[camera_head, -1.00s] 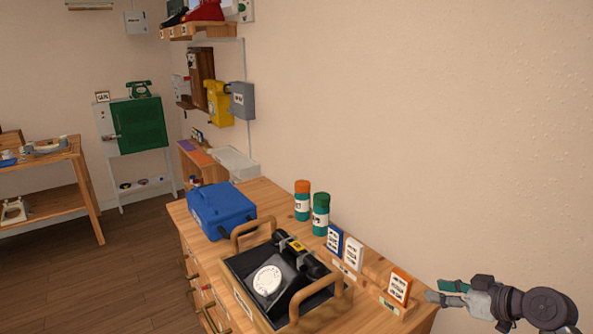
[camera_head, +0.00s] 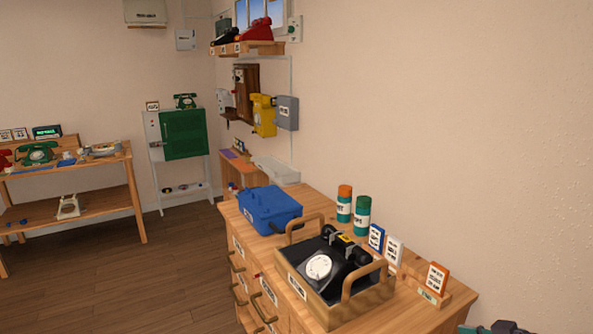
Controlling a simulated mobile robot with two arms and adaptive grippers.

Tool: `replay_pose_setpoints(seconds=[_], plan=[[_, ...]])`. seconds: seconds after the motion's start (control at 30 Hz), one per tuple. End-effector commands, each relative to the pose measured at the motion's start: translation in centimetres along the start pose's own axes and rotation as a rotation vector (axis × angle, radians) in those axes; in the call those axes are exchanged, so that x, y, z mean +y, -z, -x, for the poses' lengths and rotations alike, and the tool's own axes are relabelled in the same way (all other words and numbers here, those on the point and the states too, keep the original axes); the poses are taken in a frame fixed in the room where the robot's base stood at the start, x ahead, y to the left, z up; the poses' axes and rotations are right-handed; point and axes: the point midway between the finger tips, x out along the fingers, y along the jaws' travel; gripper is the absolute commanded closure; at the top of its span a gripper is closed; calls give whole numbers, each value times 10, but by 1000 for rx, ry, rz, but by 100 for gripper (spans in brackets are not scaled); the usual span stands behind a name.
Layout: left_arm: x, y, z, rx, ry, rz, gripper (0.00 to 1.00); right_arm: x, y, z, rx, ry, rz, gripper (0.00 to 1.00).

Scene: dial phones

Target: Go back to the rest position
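A black dial phone (camera_head: 333,262) with a white dial sits in a wooden tray with two handles (camera_head: 318,308) on the wooden dresser. My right gripper (camera_head: 468,330) shows only as a small part at the bottom right edge, past the dresser's right end and apart from the tray. Its fingertips are cut off by the frame, so its opening is hidden. My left gripper is out of view.
A blue case (camera_head: 268,208), two canisters (camera_head: 362,216) and several cards (camera_head: 436,278) stand on the dresser (camera_head: 240,240). A workbench with phones (camera_head: 90,160) stands at the left. The floor (camera_head: 170,255) between is clear.

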Motion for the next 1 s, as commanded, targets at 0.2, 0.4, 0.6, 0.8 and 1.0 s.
replay_pose_setpoints(seconds=[0.2, 0.4, 0.6, 0.8, 1.0], plan=[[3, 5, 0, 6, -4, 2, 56, -37, -38, -14, -103, 16, -8, 57], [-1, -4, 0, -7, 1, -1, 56, -91, -88, -23, -247, 19, -24, 57], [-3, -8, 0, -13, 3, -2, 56, -162, -145, -14, -419, -15, -66, 57], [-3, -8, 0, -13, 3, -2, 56, -217, -180, 12, -546, -94, -135, 57], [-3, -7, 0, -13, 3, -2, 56, -250, -195, 43, -623, -184, -210, 57]])
